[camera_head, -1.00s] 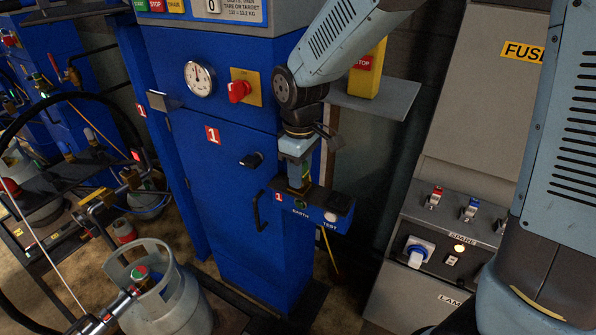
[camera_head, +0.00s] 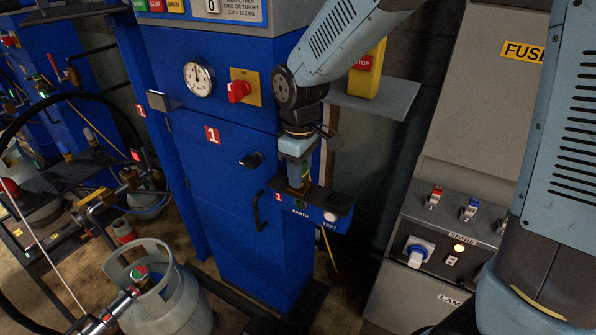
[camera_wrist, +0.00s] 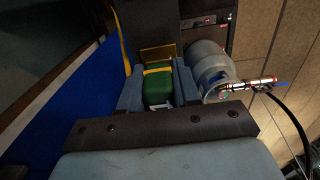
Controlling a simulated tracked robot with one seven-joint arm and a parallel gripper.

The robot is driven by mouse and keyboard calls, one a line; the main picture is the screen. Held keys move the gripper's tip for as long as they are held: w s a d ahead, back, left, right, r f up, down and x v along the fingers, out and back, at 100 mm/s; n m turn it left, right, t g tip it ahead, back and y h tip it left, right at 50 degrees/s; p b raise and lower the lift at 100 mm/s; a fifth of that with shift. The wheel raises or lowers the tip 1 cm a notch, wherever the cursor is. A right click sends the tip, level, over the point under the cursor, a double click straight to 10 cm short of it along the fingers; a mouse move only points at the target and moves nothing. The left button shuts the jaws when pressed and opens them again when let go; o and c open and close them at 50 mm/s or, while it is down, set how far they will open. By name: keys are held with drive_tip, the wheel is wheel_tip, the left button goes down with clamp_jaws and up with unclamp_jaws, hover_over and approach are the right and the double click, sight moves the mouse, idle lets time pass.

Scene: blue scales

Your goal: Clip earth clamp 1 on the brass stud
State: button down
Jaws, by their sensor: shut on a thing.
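My gripper (camera_head: 298,178) points down over the small blue box marked EARTH and TEST (camera_head: 315,216) on the front of the blue cabinet. It is shut on earth clamp 1 (camera_wrist: 158,86), a green body with a yellow band and a white mark, held between the two blue-grey fingers in the wrist view. A brass-coloured piece (camera_wrist: 158,53) shows just beyond the clamp; I cannot tell whether it is the stud or part of the clamp. In the head view the clamp is low at the box's dark top, and its contact with the stud is hidden.
A yellow STOP post (camera_head: 368,72) stands on a grey shelf (camera_head: 375,98) right of my gripper. A black door handle (camera_head: 260,210) is at left. A yellow cable (camera_head: 328,248) hangs below the box.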

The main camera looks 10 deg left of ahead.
drive_tip(key=shift+f, duration=0.55)
drive_tip(key=c, duration=0.7)
unclamp_jaws()
drive_tip(key=shift+r, duration=0.1)
wheel_tip(320, 180, up, 14)
drive_tip(key=shift+f, duration=0.2)
idle(0.4)
